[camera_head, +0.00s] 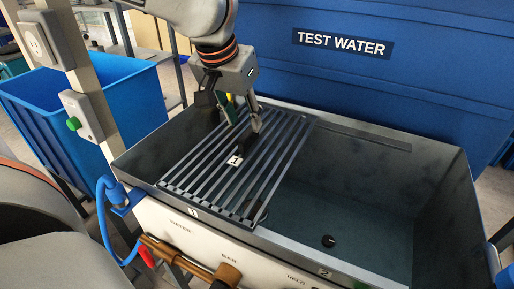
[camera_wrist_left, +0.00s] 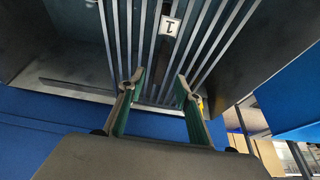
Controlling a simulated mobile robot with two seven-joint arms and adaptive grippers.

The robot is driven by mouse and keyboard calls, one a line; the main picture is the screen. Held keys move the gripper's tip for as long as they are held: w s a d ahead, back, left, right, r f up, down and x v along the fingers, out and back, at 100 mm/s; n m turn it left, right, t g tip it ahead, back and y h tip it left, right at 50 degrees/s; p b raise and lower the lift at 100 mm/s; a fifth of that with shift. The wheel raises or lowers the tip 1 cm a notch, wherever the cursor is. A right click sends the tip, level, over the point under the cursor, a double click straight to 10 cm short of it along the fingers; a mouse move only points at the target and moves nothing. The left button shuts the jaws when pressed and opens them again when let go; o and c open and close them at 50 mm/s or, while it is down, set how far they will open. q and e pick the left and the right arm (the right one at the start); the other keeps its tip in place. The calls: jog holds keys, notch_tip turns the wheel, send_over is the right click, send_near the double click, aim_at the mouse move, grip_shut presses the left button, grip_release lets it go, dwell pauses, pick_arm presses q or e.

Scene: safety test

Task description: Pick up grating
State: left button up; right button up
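The grating (camera_head: 215,170) is a grey panel of parallel slats with a small white tag marked 1. It lies across the left part of a metal tank (camera_head: 440,160). In the left wrist view, the grating (camera_wrist_left: 205,50) fills the upper middle, with its tag upside down. My left gripper (camera_head: 245,122) is over the far part of the grating, pointing down. In the wrist view, my left gripper (camera_wrist_left: 159,82) has its two green-lined fingers apart, with slats showing between them. I cannot tell whether the fingertips touch the slats. My right gripper is not in view.
A large blue container (camera_head: 400,60) labelled TEST WATER stands behind the tank. The tank's right part is open, with a dark round drain (camera_head: 328,241). A blue bin (camera_head: 85,105) stands at the left. A blue hose (camera_head: 103,215) and a brown pipe handle (camera_head: 190,262) are at the front.

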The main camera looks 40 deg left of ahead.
aim_at(249, 131)
pick_arm(q)
jog(key=b+x, duration=0.2)
jog(key=x, duration=0.4)
jog(key=shift+w+f+b, duration=0.15)
jog(key=shift+f+b, duration=0.1)
jog(key=shift+b, duration=0.15)
jog(key=shift+w+a+f, duration=0.1)
jog(key=shift+w, duration=0.05)
jog(key=shift+r, duration=0.35)
grip_shut()
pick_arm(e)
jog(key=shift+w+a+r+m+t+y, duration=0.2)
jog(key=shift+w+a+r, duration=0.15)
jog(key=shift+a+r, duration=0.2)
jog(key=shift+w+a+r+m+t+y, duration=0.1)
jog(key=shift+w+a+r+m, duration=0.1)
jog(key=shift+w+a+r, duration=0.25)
